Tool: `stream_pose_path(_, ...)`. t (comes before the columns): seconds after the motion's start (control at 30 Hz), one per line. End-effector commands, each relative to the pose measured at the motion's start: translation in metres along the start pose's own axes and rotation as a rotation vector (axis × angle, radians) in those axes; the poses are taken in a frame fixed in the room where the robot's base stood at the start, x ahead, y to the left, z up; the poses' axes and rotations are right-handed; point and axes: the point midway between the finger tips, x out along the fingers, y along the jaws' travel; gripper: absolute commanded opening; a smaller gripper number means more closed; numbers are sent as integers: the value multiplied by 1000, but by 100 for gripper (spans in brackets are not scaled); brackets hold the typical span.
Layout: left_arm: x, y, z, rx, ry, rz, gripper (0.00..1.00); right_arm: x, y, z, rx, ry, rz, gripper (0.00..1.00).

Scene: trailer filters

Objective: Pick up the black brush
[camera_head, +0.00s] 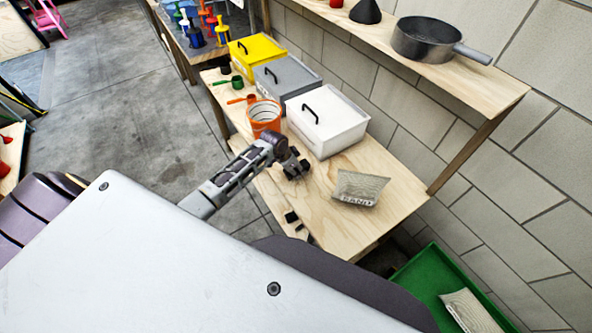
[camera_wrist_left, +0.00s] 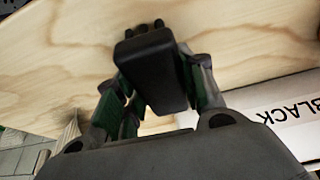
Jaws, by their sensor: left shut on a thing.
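My left gripper (camera_head: 292,167) is low over the wooden table, between the orange bucket and the bag marked SAND. It is shut on a black block-like thing, which looks like the black brush (camera_wrist_left: 152,70). The left wrist view shows it between the two fingers, with small dark prongs at its far end. In the head view the fingers largely hide it. I cannot tell whether it touches the table. Small dark pieces at the table's near edge look like tips of my right gripper (camera_head: 294,222); my body hides the rest.
A white lidded box (camera_head: 328,128), a grey box (camera_head: 283,80) and a yellow box (camera_head: 256,53) line the wall side. The orange bucket (camera_head: 264,116) stands near my arm. The sand bag (camera_head: 359,188) lies right. A shelf (camera_head: 440,65) holds a pan (camera_head: 425,40).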

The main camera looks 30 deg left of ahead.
Motion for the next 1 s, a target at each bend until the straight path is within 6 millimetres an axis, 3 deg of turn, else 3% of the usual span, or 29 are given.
stream_pose_path(0.6, -77, -1, -33, 1, 5, -3, 14, 4, -2, 0, 1, 0, -1, 40)
stream_pose_path(1.0, -90, -1, -38, 1, 3, -1, 14, 5, -4, 0, 2, 1, -4, 40)
